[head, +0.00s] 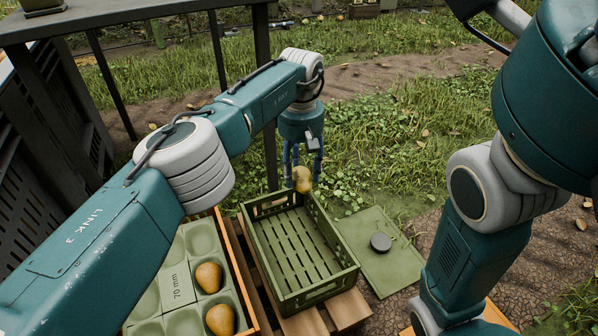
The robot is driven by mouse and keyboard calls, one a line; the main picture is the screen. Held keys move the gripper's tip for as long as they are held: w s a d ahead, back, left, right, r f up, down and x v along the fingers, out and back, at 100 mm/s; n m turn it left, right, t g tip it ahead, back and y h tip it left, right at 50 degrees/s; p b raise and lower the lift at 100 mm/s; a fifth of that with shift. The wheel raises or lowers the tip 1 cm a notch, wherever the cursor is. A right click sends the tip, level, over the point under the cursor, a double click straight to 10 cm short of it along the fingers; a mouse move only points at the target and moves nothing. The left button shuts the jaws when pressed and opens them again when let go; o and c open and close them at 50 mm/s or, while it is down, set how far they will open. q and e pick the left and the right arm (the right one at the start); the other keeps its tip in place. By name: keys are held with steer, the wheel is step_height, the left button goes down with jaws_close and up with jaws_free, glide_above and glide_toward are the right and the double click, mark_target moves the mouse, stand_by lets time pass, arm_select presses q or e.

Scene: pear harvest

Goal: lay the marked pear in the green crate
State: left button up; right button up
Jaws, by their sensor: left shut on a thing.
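My left gripper (304,163) points down over the far end of the green crate (345,273). It is shut on a yellow pear (302,180), which hangs near the crate's far rim. I cannot see a mark on the pear from here. The crate's slatted floor shows bare. My right arm stands at the right of the view, and its gripper is not in view.
Left of the crate is a tray (178,285) with moulded cups and a "70 mm" label, holding pears (209,277). The crate rests on wooden slats. A dark table (110,15) stands behind left.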

mark_target(301, 180)
stand_by(0.6)
arm_select(q)
steer(key=shift+f+b, duration=0.55)
steer(key=shift+f, duration=0.3)
steer(key=shift+f+b, duration=0.5)
steer(key=shift+f, duration=0.35)
step_height(301, 180, down, 6)
steer(key=b, duration=0.4)
steer(key=shift+r+b, duration=0.25)
steer(key=shift+b, duration=0.1)
